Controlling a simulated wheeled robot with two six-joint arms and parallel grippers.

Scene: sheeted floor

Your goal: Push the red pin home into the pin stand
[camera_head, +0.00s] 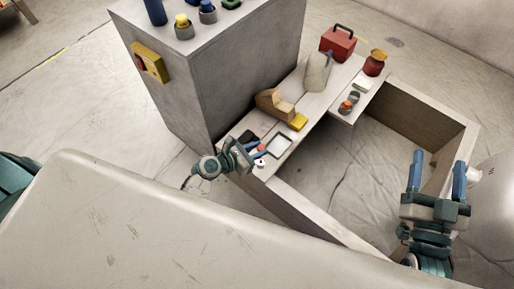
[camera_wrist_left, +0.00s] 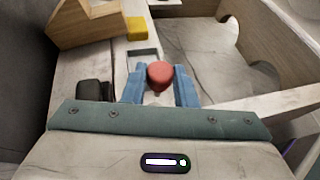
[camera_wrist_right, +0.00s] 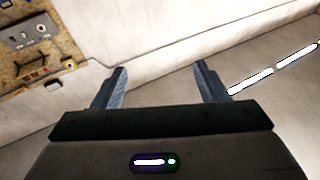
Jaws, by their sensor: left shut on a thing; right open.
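The red pin's round head (camera_wrist_left: 160,73) shows between the blue fingers of my left gripper (camera_wrist_left: 160,90) in the left wrist view. The gripper is shut on it; the shaft below is mostly hidden. In the head view my left gripper (camera_head: 255,153) is at the near end of the low bench, and a bit of the red pin (camera_head: 262,147) shows. A small white piece with a dark spot (camera_head: 259,162) is just below; I cannot tell whether it is the pin stand. My right gripper (camera_head: 438,172) is open and empty, far right; its fingers also show in the right wrist view (camera_wrist_right: 161,88).
A shallow white tray (camera_head: 277,146), a wooden block shape (camera_head: 273,103) and a yellow block (camera_head: 298,122) lie beyond my left gripper. Small grey round pieces with orange-red (camera_head: 347,106), a jug (camera_head: 317,72) and a red toolbox (camera_head: 338,44) stand farther back. A grey cabinet (camera_head: 205,80) rises on the left.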

